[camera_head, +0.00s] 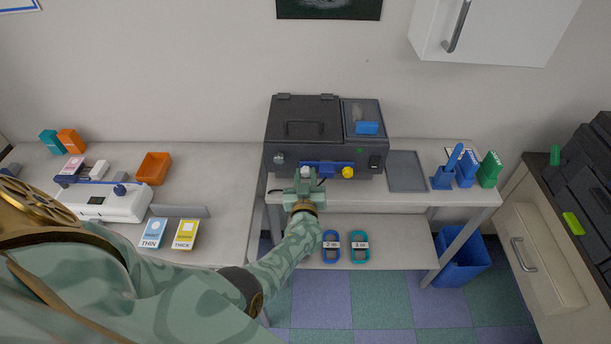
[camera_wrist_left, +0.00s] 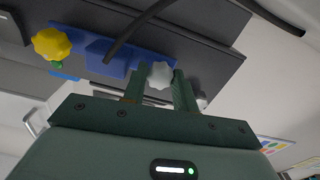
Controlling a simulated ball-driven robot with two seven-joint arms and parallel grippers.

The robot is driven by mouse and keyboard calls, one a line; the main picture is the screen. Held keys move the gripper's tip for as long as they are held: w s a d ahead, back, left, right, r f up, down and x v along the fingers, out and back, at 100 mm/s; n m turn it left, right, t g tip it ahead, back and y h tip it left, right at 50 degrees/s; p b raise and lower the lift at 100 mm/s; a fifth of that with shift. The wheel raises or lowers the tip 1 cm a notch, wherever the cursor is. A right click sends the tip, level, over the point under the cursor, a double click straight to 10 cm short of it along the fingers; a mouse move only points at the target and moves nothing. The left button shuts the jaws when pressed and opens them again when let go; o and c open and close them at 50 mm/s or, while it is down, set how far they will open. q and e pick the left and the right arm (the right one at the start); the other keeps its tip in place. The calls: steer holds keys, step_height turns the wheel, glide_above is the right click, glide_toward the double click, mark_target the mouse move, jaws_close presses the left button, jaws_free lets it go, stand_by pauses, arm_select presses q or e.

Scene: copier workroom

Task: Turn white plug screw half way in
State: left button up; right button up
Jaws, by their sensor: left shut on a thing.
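The white plug screw (camera_head: 305,172) is a lobed white knob on the front of the dark machine (camera_head: 302,136), at the left end of a blue strip (camera_head: 325,166). My left gripper (camera_head: 304,180) reaches it from the front and is shut on it. In the left wrist view the white knob (camera_wrist_left: 160,74) sits between the two green fingers, its lobed face showing. The screw's thread is hidden, so how far in it sits cannot be told. My right gripper is in neither view.
A yellow lobed knob (camera_head: 347,172) sits at the strip's other end. A dark cable (camera_wrist_left: 130,32) crosses near the fingers. A grey tray (camera_head: 406,171) lies right of the machine.

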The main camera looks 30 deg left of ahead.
arm_select(q)
steer(key=shift+s+d+f+m, duration=0.15)
steer(key=shift+f+m, duration=0.15)
steer(key=shift+m, duration=0.2)
steer(key=o, duration=0.7)
steer(key=shift+r, duration=0.15)
